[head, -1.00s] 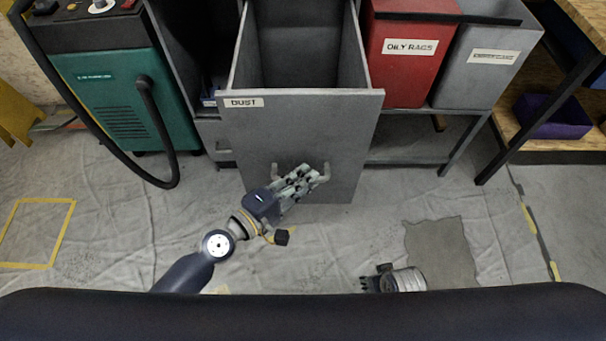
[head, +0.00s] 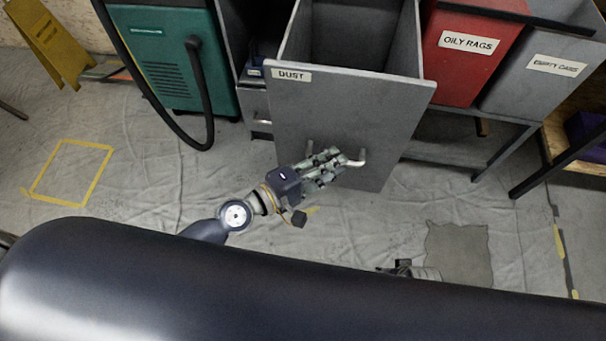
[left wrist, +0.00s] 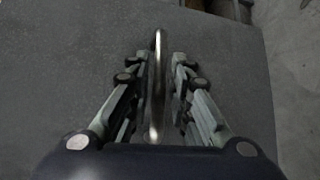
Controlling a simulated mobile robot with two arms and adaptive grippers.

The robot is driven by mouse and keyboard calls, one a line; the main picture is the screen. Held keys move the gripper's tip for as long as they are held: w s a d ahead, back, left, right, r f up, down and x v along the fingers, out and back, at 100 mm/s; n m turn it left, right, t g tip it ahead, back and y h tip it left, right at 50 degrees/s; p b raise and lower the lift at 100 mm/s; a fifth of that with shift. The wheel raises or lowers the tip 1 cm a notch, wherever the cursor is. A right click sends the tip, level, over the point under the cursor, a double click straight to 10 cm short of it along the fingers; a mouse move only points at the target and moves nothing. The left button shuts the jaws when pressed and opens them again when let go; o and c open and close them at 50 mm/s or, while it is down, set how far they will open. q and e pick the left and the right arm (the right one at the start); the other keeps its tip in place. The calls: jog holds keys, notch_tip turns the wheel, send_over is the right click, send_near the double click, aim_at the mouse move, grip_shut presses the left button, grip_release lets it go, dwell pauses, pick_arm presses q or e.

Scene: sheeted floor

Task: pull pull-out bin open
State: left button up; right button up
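The pull-out bin is a tall grey bin labelled DUST, and its front panel (head: 345,115) stands out from the cabinet, so its empty-looking inside shows from above. A pale bar handle (head: 355,160) juts from the lower part of the panel. It also shows in the left wrist view (left wrist: 157,85), running between the two fingers. My left gripper (head: 328,166) is at this handle, its fingers closed in around the bar on both sides. Finger contact is hard to see. My right gripper (head: 400,268) shows only in part above my dark body, low and away from the bin; its fingers are unclear.
A red OILY RAGS bin (head: 470,60) and a grey bin (head: 545,70) stand on a frame to the right. A green machine (head: 165,60) with a black hose stands left. A yellow sign (head: 48,40) is farther left. The sheeted floor before the bin looks clear.

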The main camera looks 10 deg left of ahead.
pick_arm(q)
jog(key=v, duration=1)
jog(key=shift+a, duration=0.1)
dwell(0.6)
